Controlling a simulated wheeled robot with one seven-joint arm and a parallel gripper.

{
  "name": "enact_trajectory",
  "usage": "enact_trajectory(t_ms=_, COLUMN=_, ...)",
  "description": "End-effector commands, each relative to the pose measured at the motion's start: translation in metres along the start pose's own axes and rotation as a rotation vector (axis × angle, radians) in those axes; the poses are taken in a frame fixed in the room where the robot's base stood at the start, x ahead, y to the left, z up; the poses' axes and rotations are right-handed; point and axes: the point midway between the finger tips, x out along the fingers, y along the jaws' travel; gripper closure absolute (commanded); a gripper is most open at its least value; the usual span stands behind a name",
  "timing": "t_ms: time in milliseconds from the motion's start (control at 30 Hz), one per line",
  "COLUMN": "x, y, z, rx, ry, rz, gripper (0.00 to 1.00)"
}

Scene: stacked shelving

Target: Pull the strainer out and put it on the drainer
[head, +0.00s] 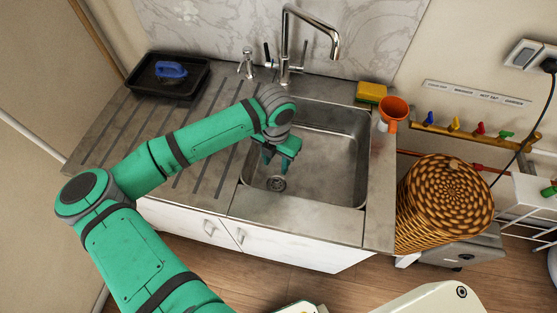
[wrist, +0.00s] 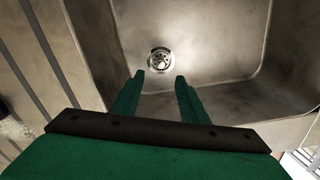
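The strainer (wrist: 160,58) is a small round metal piece with holes, sitting in the drain at the bottom of the sink (head: 335,150). It also shows in the head view (head: 277,184). My gripper (wrist: 160,80) is open and empty, its two green fingers pointing down into the basin. In the wrist view the strainer lies just beyond the fingertips, between their lines; the height gap is hard to tell. In the head view my gripper (head: 272,162) is inside the basin above the strainer. The drainer (head: 205,125) is the grooved metal surface left of the basin, mostly crossed by my arm.
A black tray (head: 140,85) with a blue-handled item stands at the drainer's back left. A tall faucet (head: 285,45) rises behind the basin. The front of the drainer is clear.

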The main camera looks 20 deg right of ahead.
Motion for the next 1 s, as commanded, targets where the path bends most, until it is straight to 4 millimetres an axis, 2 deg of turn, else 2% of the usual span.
enact_trajectory(t_ms=400, x=0.065, y=-0.002, z=0.0, rx=0.0, ry=0.0, rz=-0.007, gripper=0.6)
enact_trajectory(t_ms=600, x=0.09, y=-0.003, z=0.0, rx=0.0, ry=0.0, rz=-0.007, gripper=0.6)
enact_trajectory(t_ms=800, x=0.1, y=-0.003, z=0.001, rx=0.002, ry=-0.002, rz=-0.005, gripper=0.6)
enact_trajectory(t_ms=1000, x=0.102, y=-0.003, z=0.001, rx=0.002, ry=-0.002, rz=-0.005, gripper=0.6)
